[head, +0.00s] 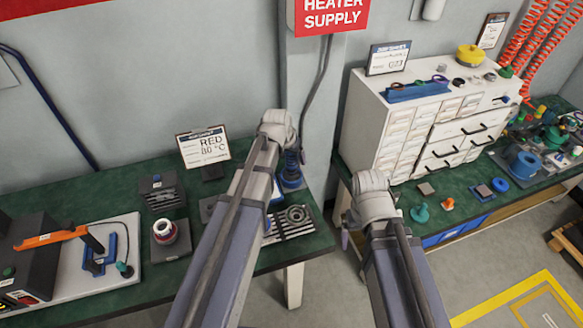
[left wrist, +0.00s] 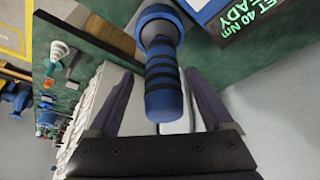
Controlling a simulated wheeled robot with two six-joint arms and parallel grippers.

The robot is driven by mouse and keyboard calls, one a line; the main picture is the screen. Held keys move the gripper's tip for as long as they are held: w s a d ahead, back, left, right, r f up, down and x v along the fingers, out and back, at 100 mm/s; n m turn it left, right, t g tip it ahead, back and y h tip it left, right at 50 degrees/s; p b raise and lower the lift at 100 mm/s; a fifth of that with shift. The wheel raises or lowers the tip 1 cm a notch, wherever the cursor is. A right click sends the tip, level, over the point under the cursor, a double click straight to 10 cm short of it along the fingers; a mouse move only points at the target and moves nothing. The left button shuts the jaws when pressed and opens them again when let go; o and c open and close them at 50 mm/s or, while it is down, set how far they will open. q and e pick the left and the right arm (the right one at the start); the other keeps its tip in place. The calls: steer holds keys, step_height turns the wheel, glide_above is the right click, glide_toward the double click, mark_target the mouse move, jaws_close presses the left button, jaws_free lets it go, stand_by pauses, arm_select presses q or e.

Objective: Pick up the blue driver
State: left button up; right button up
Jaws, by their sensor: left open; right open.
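The blue driver (left wrist: 163,85) has a blue handle with black bands. It stands between the two fingers of my left gripper (left wrist: 160,88) in the left wrist view, which are apart, and I cannot see contact. In the head view, the driver (head: 292,160) shows in part at the right end of the left green bench, just right of my left wrist. That wrist hides most of my left gripper there. My right gripper (head: 347,236) is mostly hidden behind its own wrist, near the front of the right bench, with no object visible in it.
A dark display with green text (left wrist: 258,22) is close to the driver. A grooved plate (head: 292,222) with a round part lies near the bench's right end. A white drawer cabinet (head: 410,125) stands on the right bench. A gap separates the benches.

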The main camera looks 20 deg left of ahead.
arm_select(q)
steer(key=b+x, duration=0.2)
steer(key=x, duration=0.1)
steer(key=shift+w+a+f, duration=0.1)
steer(key=shift+w+f, duration=0.15)
steer(key=shift+f, duration=0.05)
steer(key=shift+r, duration=0.1)
jaws_close()
stand_by(0.3)
